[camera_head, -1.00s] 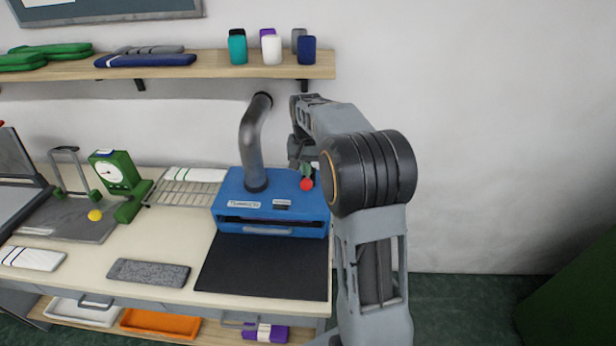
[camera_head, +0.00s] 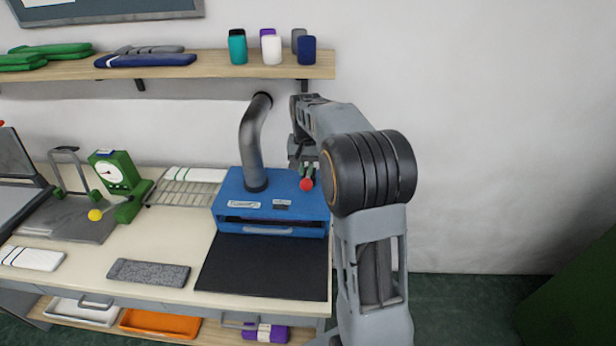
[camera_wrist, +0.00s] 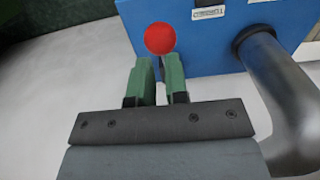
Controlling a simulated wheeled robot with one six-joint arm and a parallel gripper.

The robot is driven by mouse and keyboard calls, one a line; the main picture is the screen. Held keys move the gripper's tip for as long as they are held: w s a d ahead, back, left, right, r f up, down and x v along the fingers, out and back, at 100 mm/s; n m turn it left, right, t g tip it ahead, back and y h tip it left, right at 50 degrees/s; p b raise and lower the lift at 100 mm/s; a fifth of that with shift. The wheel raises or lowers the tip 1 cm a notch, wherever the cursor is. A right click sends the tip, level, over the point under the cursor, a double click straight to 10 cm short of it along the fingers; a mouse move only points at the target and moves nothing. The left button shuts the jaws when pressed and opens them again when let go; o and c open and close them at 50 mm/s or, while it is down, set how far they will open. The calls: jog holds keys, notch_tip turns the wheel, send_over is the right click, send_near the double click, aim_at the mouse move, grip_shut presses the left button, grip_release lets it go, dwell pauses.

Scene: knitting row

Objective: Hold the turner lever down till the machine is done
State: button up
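The blue turner machine (camera_head: 271,200) stands on the bench, with a bent grey pipe (camera_head: 252,145) rising from its top. The lever's red ball knob (camera_head: 307,184) is at its right side; most of the lever itself is hidden. My gripper (camera_head: 307,171) points down at the knob from above. In the wrist view its two green fingers (camera_wrist: 160,62) stand slightly apart, and the red knob (camera_wrist: 160,38) shows just beyond their tips. I see nothing clearly held between them. Whether the fingers touch the knob I cannot tell.
A black mat (camera_head: 263,267) lies in front of the machine, and a grey knitted piece (camera_head: 149,272) lies left of it. A wire rack (camera_head: 184,193) and a green dial device (camera_head: 117,175) stand further left. A shelf (camera_head: 215,64) hangs above the bench.

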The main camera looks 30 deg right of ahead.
aim_at(306, 180)
jog(key=shift+o, duration=0.7)
jog(key=shift+f, duration=0.2)
jog(key=shift+f+b, duration=1.25)
jog(key=shift+f, duration=0.7)
jog(key=shift+s+a+f+b, duration=0.1)
jog(key=shift+s+f+b, duration=0.05)
jog(key=shift+f+b, duration=0.8)
jog(key=shift+s+a+f+b, duration=0.15)
jog(key=shift+f+b, duration=0.55)
jog(key=shift+f, duration=0.45)
jog(key=shift+r, duration=0.1)
